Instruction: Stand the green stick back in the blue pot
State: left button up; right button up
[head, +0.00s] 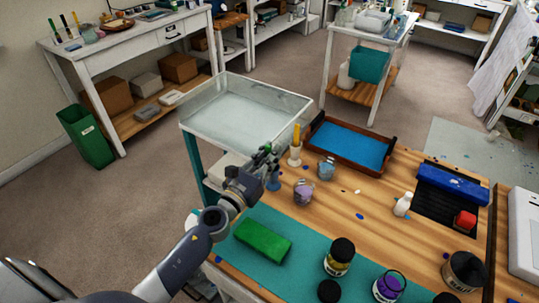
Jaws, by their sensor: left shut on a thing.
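My left gripper (268,158) is over the left edge of the wooden worktable and is shut on a thin thing. It looks like the green stick (267,147), of which only a small bit shows between the fingers. The blue pot (274,183) is just below the fingers, partly hidden by the gripper. I cannot tell whether the stick's lower end is inside the pot or above it. My right gripper is not in view.
A yellow stick (297,134) stands in a white pot (295,155) close behind the gripper. A green block (262,240) lies on the teal mat (301,256) in front. A clear tray (240,107) is behind left.

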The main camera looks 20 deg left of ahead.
pick_arm(q)
jog(key=o, duration=0.8)
jog(key=shift+o, duration=0.2)
jog(key=v, duration=1.2)
jog(key=shift+s+d+r, duration=0.1)
